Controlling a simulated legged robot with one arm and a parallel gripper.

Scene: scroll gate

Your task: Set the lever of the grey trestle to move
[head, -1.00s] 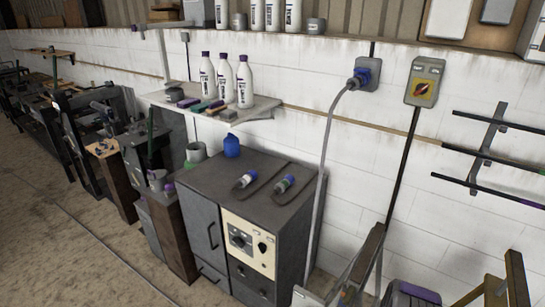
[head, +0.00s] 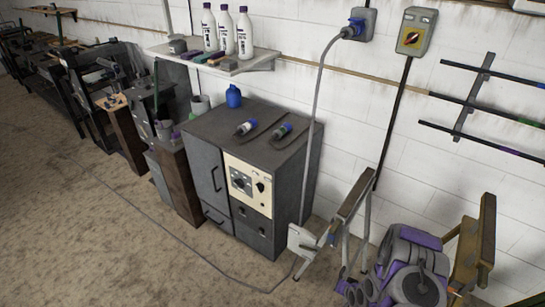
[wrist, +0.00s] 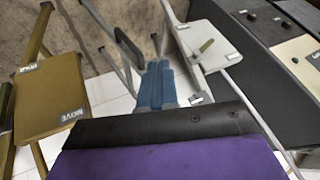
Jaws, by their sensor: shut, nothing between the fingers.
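The grey trestle (head: 352,198) stands right of the dark cabinet in the head view, with a pale panel (head: 303,243) low at its left. The wrist view shows this panel (wrist: 222,42) at upper right, with a small olive-grey lever (wrist: 206,45) on it. The lever's setting cannot be read. A blue part (wrist: 156,86) is near the picture's middle, left of the panel. My gripper (wrist: 160,128) shows as a black and purple edge along the bottom of the wrist view. It is shut and empty, apart from the lever.
An ochre trestle (head: 482,243) stands at right; its board (wrist: 45,98) carries a MOVE label in the wrist view. The dark cabinet (head: 212,180) stands left of the grey trestle. A cable (head: 318,120) hangs beside it and runs across the floor. Open floor (head: 110,225) lies left.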

